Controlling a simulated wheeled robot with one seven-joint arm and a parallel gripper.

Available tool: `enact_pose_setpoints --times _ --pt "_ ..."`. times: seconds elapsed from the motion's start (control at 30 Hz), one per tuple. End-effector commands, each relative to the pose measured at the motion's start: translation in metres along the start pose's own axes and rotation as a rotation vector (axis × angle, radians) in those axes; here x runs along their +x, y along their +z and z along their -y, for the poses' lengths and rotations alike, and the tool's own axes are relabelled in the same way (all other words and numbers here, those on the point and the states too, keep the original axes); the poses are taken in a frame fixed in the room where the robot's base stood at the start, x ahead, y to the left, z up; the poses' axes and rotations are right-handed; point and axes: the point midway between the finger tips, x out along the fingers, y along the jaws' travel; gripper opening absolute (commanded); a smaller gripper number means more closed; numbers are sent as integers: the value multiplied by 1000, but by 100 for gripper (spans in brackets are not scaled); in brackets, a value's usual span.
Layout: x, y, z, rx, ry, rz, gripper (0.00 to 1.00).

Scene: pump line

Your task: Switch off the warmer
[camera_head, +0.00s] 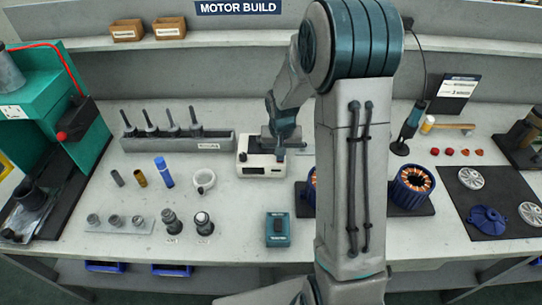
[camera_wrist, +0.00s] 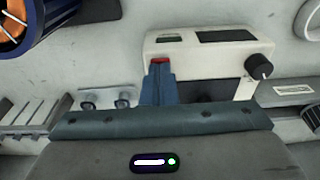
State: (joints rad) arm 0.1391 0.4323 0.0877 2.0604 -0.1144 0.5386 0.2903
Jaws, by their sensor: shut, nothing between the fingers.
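The warmer seems to be the white box-shaped device (camera_head: 262,170) at the back middle of the bench, below my gripper (camera_head: 281,150). In the wrist view the white device (camera_wrist: 205,50) shows dark panels on its face and a black knob (camera_wrist: 258,67) at its right corner. A small red part (camera_wrist: 160,60), which looks like a switch, sits on it right at the tips of my gripper (camera_wrist: 159,72). The blue fingers are shut and empty. I cannot tell whether they touch the red part, and they hide some of it.
A grey rack with upright tools (camera_head: 178,144) stands left of the device. A teal box (camera_head: 278,230) lies in front. Copper-wound stators (camera_head: 411,187) stand on a dark mat to the right. The bench between the device and the teal box is clear.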

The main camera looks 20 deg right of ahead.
Motion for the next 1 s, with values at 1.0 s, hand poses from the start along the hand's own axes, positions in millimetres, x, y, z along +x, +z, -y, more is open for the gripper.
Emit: enact_pose_setpoints --times 1.0 --pt "3 -17 0 -1 5 17 0"
